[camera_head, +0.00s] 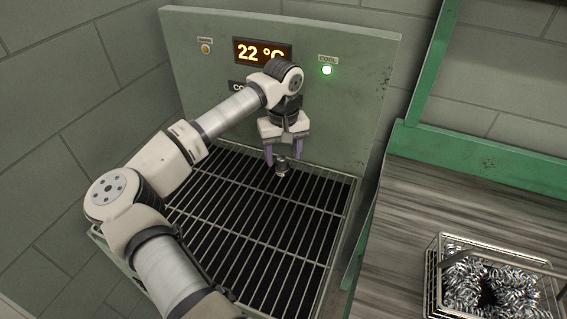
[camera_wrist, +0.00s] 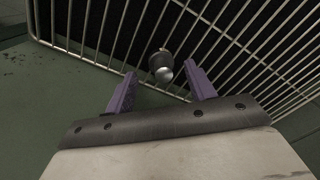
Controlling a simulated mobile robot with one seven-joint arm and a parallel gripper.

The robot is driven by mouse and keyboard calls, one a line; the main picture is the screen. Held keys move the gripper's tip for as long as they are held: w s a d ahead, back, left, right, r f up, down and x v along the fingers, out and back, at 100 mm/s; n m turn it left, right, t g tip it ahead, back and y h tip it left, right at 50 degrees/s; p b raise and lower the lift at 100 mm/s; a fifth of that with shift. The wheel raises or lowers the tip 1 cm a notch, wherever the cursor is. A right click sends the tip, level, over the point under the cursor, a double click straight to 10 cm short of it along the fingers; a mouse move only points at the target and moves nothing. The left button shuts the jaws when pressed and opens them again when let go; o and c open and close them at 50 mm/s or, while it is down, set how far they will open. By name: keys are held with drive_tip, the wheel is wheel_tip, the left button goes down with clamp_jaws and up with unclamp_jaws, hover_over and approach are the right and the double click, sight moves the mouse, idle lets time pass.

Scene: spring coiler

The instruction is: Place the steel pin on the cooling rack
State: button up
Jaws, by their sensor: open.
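The steel pin (camera_head: 281,168) is a small, shiny metal piece with a dark upper part. It rests on the wire bars of the cooling rack (camera_head: 225,214), towards the rack's back right. My gripper (camera_head: 284,158) is at the pin, its purple fingers pointing down and spread apart. In the wrist view, the pin (camera_wrist: 161,66) stands just beyond the fingertips, between their lines and clear of both. The gripper (camera_wrist: 158,78) is open with nothing between its fingers. The rack (camera_wrist: 90,45) fills the upper part of the wrist view.
A green panel (camera_head: 345,105) stands behind the rack, with a 22 °C display (camera_head: 262,52) and a lit green COOL lamp (camera_head: 327,70). A wire basket (camera_head: 490,280) of metal coils stands on the workbench (camera_head: 420,215) at right. Much of the rack is bare.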

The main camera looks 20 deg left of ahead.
sight(283, 158)
wheel_tip(283, 158, up, 9)
drive_tip(key=b, duration=0.1)
drive_tip(key=shift+f, duration=0.2)
